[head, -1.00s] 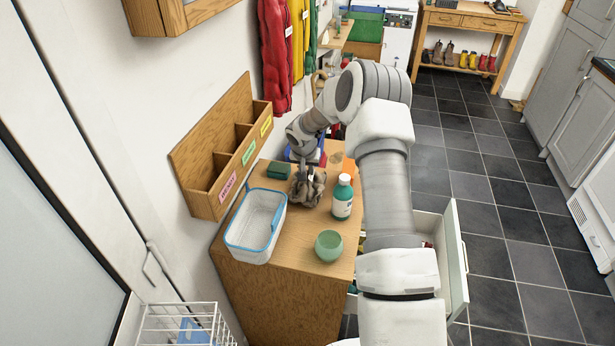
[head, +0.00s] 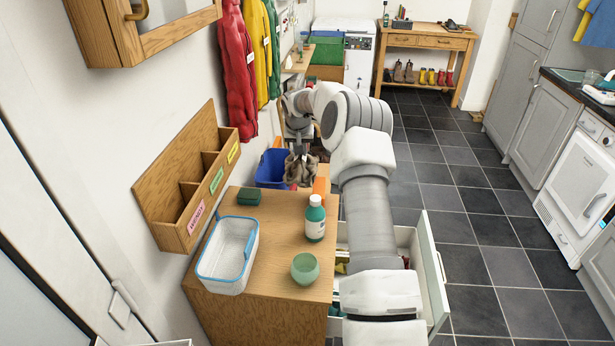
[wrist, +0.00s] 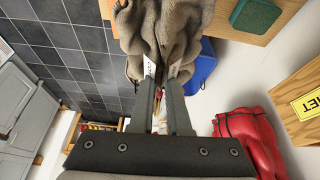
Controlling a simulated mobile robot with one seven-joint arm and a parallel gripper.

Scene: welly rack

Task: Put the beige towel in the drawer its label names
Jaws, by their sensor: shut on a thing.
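The crumpled beige-brown towel (head: 300,170) hangs from my gripper (head: 299,146) near the far end of the wooden cabinet (head: 265,270). In the wrist view, the towel (wrist: 165,28) is bunched between and beyond the fingertips of my gripper (wrist: 166,90), which is shut on it. A small white label (wrist: 150,66) shows on the towel, its writing too small to read. A drawer (head: 431,265) stands pulled out on the cabinet's right side, with some coloured things inside. My arm hides part of it, and any drawer labels are out of sight.
A white basket (head: 229,255), green bowl (head: 305,268), green-white bottle (head: 315,219) and dark green block (head: 249,196) stand on the cabinet. A blue bin (head: 271,168) is beyond its far end. Tiled floor (head: 470,225) is clear to the right.

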